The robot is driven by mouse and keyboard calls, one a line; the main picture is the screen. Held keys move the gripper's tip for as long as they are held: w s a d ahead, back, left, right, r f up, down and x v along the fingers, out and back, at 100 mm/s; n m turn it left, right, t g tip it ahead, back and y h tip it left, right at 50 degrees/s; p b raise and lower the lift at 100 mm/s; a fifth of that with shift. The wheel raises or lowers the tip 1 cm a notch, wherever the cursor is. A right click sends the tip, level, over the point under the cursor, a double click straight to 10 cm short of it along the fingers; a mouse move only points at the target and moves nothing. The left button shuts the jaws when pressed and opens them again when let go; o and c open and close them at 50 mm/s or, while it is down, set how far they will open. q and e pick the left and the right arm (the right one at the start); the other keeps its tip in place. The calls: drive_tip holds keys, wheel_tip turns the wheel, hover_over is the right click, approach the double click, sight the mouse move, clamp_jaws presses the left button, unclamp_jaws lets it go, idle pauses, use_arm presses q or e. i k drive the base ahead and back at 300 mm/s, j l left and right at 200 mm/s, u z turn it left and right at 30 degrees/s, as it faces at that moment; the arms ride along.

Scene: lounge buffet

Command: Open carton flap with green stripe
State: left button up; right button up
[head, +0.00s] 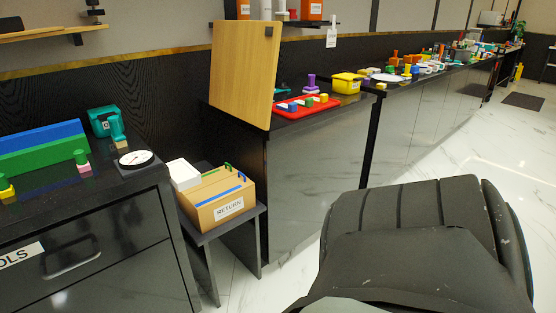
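A brown cardboard carton with a "RETURN" label (230,209) stands on a small dark stand, left of the picture's middle. A green stripe (211,172) runs on its far top flap and a blue stripe (220,195) on the near one. Both flaps look closed and lie about flat. A small green loop (228,167) and a blue loop (241,175) stand up at the right side of the top. Neither of my grippers shows in the head view.
A white box (184,174) sits at the carton's left end. A dark drawer cabinet (120,235) with a dial scale (135,159) stands left. A counter with an upright wooden board (243,75) and red tray (306,107) stands behind. A large dark ridged shape (420,250) covers the lower right.

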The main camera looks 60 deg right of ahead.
sight(217, 175)
drive_tip(key=z, duration=1.55)
drive_tip(key=l+u, duration=0.1)
drive_tip(key=l, duration=0.1)
